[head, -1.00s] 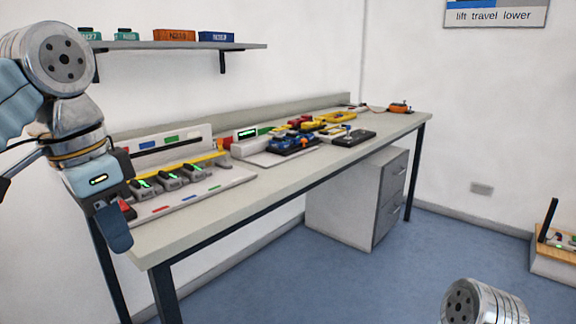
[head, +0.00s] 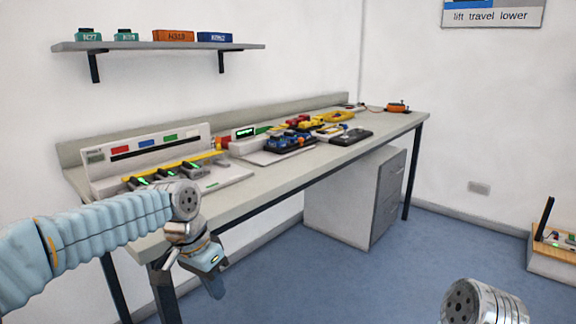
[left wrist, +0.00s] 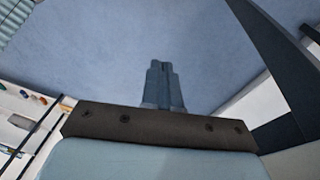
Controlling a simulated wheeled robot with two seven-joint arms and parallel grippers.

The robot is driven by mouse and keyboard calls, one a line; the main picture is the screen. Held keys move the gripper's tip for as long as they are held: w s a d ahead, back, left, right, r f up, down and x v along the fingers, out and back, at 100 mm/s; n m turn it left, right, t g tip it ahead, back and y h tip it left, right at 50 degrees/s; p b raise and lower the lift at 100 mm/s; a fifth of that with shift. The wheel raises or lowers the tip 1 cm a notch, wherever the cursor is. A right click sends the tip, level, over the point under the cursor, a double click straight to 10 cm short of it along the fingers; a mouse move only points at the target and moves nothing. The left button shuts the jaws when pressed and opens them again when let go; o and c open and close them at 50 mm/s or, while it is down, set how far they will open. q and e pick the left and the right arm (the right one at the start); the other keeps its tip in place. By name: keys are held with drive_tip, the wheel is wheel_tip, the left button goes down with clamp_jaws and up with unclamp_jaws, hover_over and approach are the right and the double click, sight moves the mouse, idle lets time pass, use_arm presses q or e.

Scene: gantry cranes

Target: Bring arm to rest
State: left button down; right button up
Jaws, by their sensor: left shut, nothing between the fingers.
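My left arm comes in from the left in the head view. Its gripper (head: 214,284) hangs low, pointing down, in front of the bench's near front edge. In the left wrist view the two fingers (left wrist: 162,85) are together with nothing between them, over blue floor. Of my right arm only a silver joint shows at the bottom right of the head view. The right gripper is out of the frame.
The long workbench (head: 240,196) carries a charging rack (head: 150,158), blue, yellow and red model parts (head: 290,138) and an orange device (head: 397,107). A drawer cabinet (head: 345,205) stands under it. A wall shelf (head: 150,45) holds several boxes. Blue floor (head: 330,285) is clear in front.

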use_arm(q)
wheel_tip(320, 180, down, 16)
drive_tip(key=d+n+h, duration=0.1)
drive_tip(key=d+n, duration=0.1)
drive_tip(key=d, duration=0.1)
drive_tip(key=s+d+f+n, duration=0.1)
drive_tip(key=s+f, duration=0.2)
drive_tip(key=f, duration=0.3)
drive_tip(key=s+f+n+h, duration=0.1)
drive_tip(key=s+f, duration=0.1)
drive_tip(key=f, duration=0.5)
drive_tip(key=s+d+f+n, duration=0.1)
drive_tip(key=s+f, duration=0.2)
drive_tip(key=f, duration=0.3)
drive_tip(key=s+f+n, duration=0.3)
drive_tip(key=s+f, duration=0.4)
drive_tip(key=s, duration=0.3)
drive_tip(key=shift+s+a+f, duration=0.15)
drive_tip(key=shift+s+a, duration=0.1)
drive_tip(key=shift+a, duration=0.2)
